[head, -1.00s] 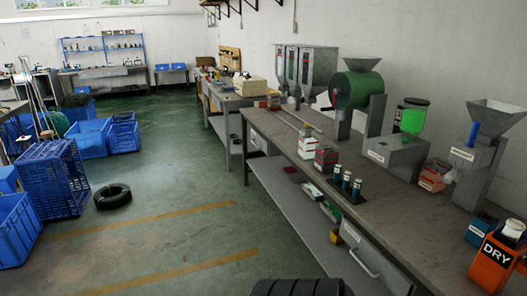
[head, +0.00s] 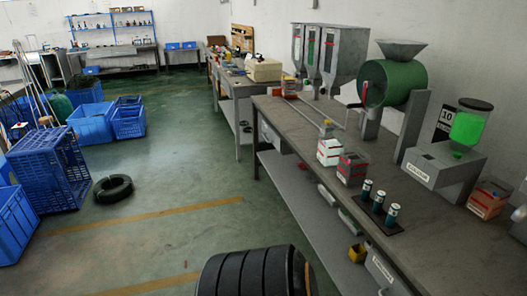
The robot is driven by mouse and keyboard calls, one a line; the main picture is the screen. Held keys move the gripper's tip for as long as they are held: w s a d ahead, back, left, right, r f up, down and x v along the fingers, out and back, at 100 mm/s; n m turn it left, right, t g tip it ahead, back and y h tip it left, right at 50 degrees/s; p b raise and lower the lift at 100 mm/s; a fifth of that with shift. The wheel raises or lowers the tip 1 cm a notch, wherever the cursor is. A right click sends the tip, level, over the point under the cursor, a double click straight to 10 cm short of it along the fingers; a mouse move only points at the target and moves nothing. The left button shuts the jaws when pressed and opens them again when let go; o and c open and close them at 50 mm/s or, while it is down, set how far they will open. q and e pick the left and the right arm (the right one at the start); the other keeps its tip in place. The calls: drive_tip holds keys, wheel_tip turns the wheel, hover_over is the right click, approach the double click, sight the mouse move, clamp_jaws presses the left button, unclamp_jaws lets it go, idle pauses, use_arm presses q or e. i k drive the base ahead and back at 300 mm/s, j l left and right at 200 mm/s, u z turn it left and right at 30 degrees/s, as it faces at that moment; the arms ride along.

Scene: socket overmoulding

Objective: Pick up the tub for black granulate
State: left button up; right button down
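I cannot tell which container is the tub for black granulate; no label naming it is readable. On the lower shelf (head: 303,205) there is a small yellow container (head: 357,252) and a grey bin (head: 384,272) with a label. Neither of my grippers is in view.
A green drum machine (head: 397,83), grey hoppers (head: 342,52) and a dispenser with green contents (head: 466,130) stand on the bench. A ridged black cylinder (head: 250,274) lies in front. Green floor between is clear.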

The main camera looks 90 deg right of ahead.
sight(354, 163)
drive_tip(key=l+z, duration=0.25)
drive_tip(key=z, duration=0.25)
drive_tip(key=l+z, duration=0.2)
drive_tip(key=z, duration=0.3)
drive_tip(key=i, duration=0.05)
